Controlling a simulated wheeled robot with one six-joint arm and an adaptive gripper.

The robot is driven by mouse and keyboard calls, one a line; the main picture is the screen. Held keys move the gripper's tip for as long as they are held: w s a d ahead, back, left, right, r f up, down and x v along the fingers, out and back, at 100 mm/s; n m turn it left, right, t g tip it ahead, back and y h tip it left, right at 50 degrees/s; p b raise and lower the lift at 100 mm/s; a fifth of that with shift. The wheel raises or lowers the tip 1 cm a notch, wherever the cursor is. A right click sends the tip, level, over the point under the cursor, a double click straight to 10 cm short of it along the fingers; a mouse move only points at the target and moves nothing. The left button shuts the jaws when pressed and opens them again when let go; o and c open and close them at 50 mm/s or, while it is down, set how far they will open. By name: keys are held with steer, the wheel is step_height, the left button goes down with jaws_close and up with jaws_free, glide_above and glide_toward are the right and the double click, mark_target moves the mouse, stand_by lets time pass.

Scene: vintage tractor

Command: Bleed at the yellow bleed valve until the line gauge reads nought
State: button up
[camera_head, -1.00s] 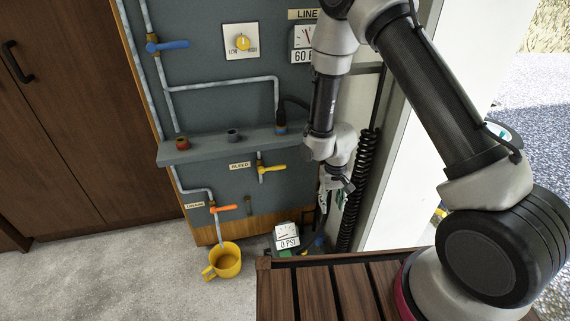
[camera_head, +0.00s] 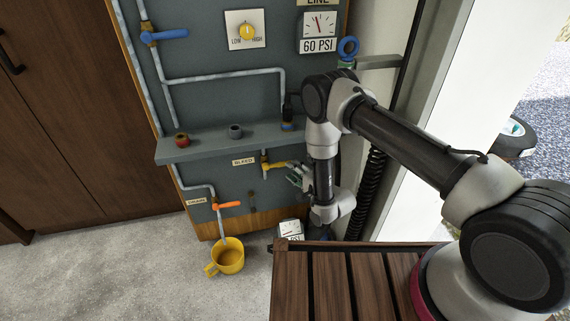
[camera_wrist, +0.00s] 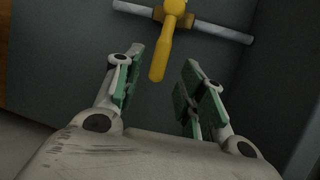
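The yellow bleed valve (camera_head: 277,165) sits on its pipe below the shelf, beside the BLEED label (camera_head: 244,161). In the wrist view its yellow handle (camera_wrist: 161,55) points down toward the gap between my fingertips, with no finger visibly touching it. My gripper (camera_head: 300,178) is open and just right of the handle; its green-padded fingers also show in the wrist view (camera_wrist: 157,75). The line gauge (camera_head: 319,31) at the upper right reads 60 PSI. Its LINE label is cut by the top edge.
A blue-handled valve (camera_head: 166,36), a LOW–HIGH knob (camera_head: 246,32) and an orange drain valve (camera_head: 227,205) are on the panel. A grey shelf (camera_head: 205,149) juts out above the bleed valve. A yellow mug (camera_head: 229,257) stands on the floor. A slatted wooden bench (camera_head: 330,290) is in front.

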mark_target(277, 165)
steer(key=x, duration=0.7)
steer(key=shift+s, duration=0.1)
jaws_close()
